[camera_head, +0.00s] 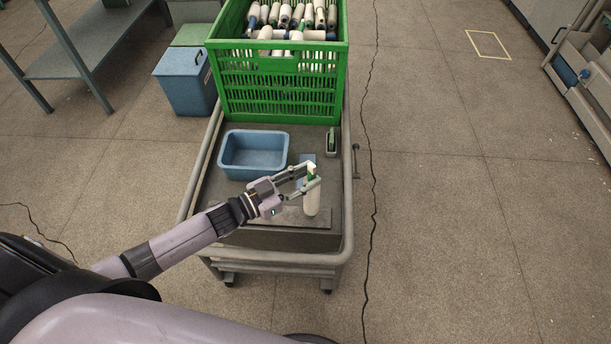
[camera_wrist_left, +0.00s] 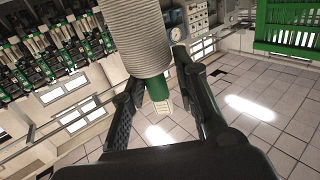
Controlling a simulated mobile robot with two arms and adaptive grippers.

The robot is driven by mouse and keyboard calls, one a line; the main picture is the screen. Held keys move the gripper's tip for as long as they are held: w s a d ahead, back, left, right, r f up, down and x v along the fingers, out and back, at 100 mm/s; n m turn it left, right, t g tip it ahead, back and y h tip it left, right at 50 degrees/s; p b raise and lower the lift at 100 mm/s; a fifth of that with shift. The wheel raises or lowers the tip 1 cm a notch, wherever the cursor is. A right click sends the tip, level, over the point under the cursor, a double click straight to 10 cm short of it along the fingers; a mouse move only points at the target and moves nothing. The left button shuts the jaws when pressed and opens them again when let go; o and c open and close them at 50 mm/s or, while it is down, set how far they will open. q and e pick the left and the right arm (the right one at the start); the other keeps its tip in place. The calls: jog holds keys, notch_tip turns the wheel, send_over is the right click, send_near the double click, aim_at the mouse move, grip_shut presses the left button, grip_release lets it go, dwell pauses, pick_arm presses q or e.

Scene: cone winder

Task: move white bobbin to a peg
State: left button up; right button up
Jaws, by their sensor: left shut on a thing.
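A white bobbin (camera_head: 312,200) with a green tip is in my left gripper (camera_head: 309,182), over the front of the trolley in the head view. My left gripper is shut on its green end, and the white yarn body hangs below. I cannot tell whether it touches the trolley top. In the left wrist view the white ribbed bobbin (camera_wrist_left: 135,38) fills the top middle, its green end (camera_wrist_left: 155,88) between the two fingers of the left gripper (camera_wrist_left: 158,92). No peg can be clearly made out. My right gripper is not in view.
A blue bin (camera_head: 186,84) and a table (camera_head: 85,42) stand left.

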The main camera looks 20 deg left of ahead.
pick_arm(q)
jog(key=shift+f+b, duration=0.7)
jog(key=shift+f, duration=0.4)
dwell(0.4)
jog(key=o, duration=1.1)
jog(key=shift+s+a, duration=0.1)
jog(key=v, duration=1.1)
jog(key=shift+s+a, duration=0.25)
jog(key=shift+s, duration=0.1)
jog(key=shift+r, duration=0.1)
